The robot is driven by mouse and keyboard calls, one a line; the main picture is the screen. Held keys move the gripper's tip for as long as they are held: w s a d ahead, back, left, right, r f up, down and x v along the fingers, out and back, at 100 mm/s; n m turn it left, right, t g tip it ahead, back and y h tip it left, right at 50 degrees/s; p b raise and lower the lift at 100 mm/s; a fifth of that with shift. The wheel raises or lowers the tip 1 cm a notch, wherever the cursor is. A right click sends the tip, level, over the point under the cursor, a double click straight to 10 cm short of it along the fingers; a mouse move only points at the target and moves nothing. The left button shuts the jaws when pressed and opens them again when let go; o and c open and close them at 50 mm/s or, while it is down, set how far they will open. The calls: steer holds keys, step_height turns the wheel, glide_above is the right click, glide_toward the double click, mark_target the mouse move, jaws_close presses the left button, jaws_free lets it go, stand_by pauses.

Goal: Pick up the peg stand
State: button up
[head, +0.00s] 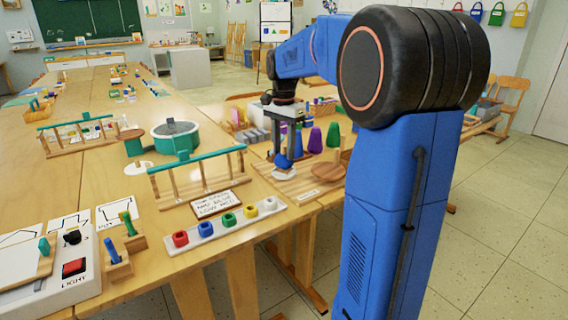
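My gripper (284,146) points down over a wooden board (297,186) on the near right table. Its two fingers are apart, with a small blue piece (283,161) at or just below their tips. I cannot tell whether they touch it. No piece is clearly marked as the peg stand. A round wooden disc with a short upright peg (326,171) stands just right of the gripper. A small wooden block with a blue peg (115,260) stands at the front left, far from the gripper. My arm hides part of the table on the right.
A wooden rack with a teal bar (196,160), a lettered sign (217,204) and a white strip with coloured rings (225,225) lie left of the gripper. Purple and green cones (315,138) stand close behind it. A teal round tub (175,135) is farther left.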

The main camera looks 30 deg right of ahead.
mark_target(284, 169)
steer(key=shift+f, duration=1.85)
steer(key=shift+c, duration=0.6)
jaws_close()
